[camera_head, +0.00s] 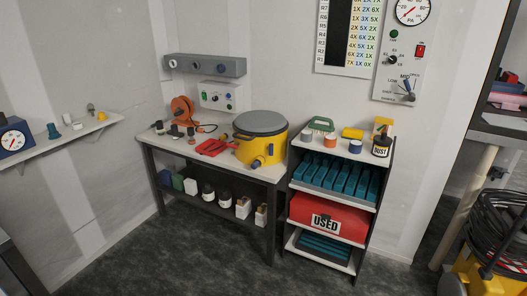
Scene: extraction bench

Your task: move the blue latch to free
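A yellow round drum (262,148) with a grey lid (261,123) stands on the right part of the bench (225,165). A small blue piece (256,163) sits low on the drum's front, and it may be the blue latch. Its exact shape and setting are too small to tell. A blue-tipped lever (408,86) also shows on the grey wall panel (403,50) at the upper right. My gripper is not in view.
An orange reel (182,110), a red item (212,147) and small dark fittings lie on the bench left of the drum. A shelf rack (290,188) with blue trays and a red box (328,215) stands close right. The dark floor (170,255) in front is clear.

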